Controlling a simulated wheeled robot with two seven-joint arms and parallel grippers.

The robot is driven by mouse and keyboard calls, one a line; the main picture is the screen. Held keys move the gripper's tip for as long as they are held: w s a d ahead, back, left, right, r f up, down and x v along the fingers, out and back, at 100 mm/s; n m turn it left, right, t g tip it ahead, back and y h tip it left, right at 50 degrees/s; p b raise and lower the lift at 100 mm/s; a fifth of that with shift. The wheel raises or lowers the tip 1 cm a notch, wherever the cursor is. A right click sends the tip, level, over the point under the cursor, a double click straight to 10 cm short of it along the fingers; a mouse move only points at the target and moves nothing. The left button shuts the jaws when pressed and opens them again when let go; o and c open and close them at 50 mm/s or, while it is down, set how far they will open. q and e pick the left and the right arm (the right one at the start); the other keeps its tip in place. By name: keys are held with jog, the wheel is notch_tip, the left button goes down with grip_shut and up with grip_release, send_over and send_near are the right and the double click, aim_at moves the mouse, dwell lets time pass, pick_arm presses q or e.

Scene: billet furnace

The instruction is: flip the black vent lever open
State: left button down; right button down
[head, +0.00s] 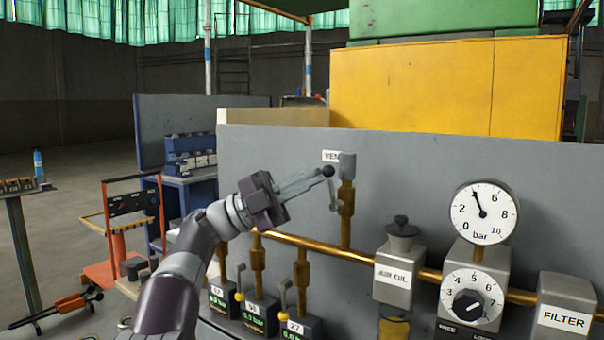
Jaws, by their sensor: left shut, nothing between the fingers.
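The vent valve (346,198) sits at the top of a brass riser, under a white label (331,156) that reads VEN, its end covered by a grey block. Its lever has a black ball knob (328,171) and a thin grey stem that runs down to the valve body. My left gripper (318,176) reaches in from the left with its fingers shut and nothing between them. Its fingertips are right at the knob in the picture; I cannot tell whether they touch it. My right gripper is not in view.
A brass pipe (310,243) crosses the grey panel (270,150). An air oil unit (393,287), a pressure gauge (483,212), a dial (471,297) and a filter box (565,305) are at right.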

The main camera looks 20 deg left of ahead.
pick_arm(q)
jog(key=shift+s+d+r+m+g+y+p, duration=0.15)
jog(key=shift+d+r+m+g+y+p, duration=0.25)
jog(key=shift+g+p, duration=0.1)
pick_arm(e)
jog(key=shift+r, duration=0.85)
